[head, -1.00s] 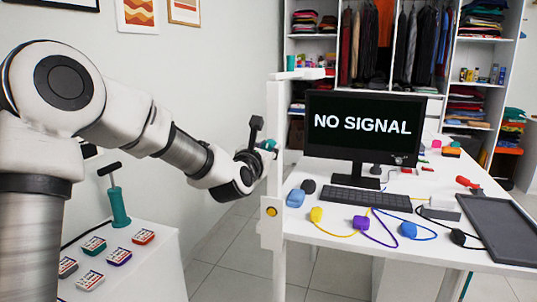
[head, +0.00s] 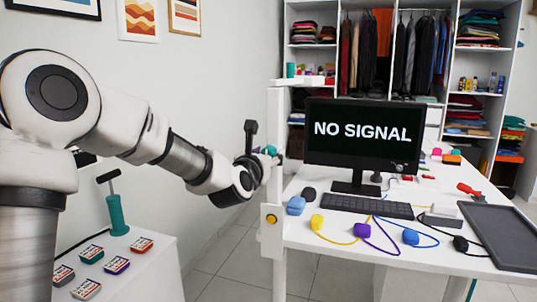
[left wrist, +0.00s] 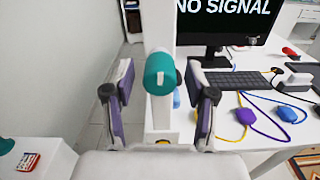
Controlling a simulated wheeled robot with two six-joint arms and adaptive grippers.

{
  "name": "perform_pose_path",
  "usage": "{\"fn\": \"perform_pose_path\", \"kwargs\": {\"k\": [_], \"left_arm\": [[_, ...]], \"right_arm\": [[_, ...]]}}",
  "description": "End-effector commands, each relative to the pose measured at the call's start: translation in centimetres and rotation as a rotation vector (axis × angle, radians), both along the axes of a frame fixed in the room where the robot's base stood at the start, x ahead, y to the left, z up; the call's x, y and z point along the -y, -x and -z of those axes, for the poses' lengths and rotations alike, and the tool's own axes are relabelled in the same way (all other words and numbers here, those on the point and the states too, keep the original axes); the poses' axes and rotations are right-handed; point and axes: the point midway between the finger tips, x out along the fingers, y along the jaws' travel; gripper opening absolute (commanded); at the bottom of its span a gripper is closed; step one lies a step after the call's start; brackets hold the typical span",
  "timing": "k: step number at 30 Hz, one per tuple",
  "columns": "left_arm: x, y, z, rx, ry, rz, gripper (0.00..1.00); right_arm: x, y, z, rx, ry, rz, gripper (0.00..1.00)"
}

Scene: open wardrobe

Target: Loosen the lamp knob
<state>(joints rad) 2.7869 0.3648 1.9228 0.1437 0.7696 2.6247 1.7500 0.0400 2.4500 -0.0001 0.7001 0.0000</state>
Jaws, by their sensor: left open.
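The lamp knob (left wrist: 160,76) is a teal cylinder with a pale mark on its front. It sits on the upright white lamp post (left wrist: 158,25), and part of it also shows in the head view (head: 270,150). My left gripper (left wrist: 160,70) is open, with one finger on each side of the knob in the left wrist view. I see gaps between the knob and both fingers. In the head view the left gripper (head: 257,158) is at the post's left side and partly hides the knob. My right gripper is not in view.
A white desk (head: 310,238) right of the post carries a monitor (head: 362,135), keyboard (head: 365,205), cables and a dark tray (head: 500,235). A low white cabinet (head: 150,265) at left holds a teal-handled tool (head: 117,212) and several small boxes. An open wardrobe (head: 385,20) stands behind.

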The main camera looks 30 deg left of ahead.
Motion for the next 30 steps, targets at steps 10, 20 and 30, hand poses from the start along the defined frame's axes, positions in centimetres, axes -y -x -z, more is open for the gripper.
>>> {"fn": "perform_pose_path", "kwargs": {"k": [10,20,30], "left_arm": [[0.0,0.0,-0.1,-0.088,-0.365,0.000,0.56],[0.0,0.0,-0.2,-0.266,-1.101,0.002,0.56],[0.0,0.0,0.0,-0.352,-1.462,0.001,0.56]], "right_arm": [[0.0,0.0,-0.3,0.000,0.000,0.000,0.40],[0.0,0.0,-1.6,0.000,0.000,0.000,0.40],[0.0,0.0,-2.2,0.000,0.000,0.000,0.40]]}}
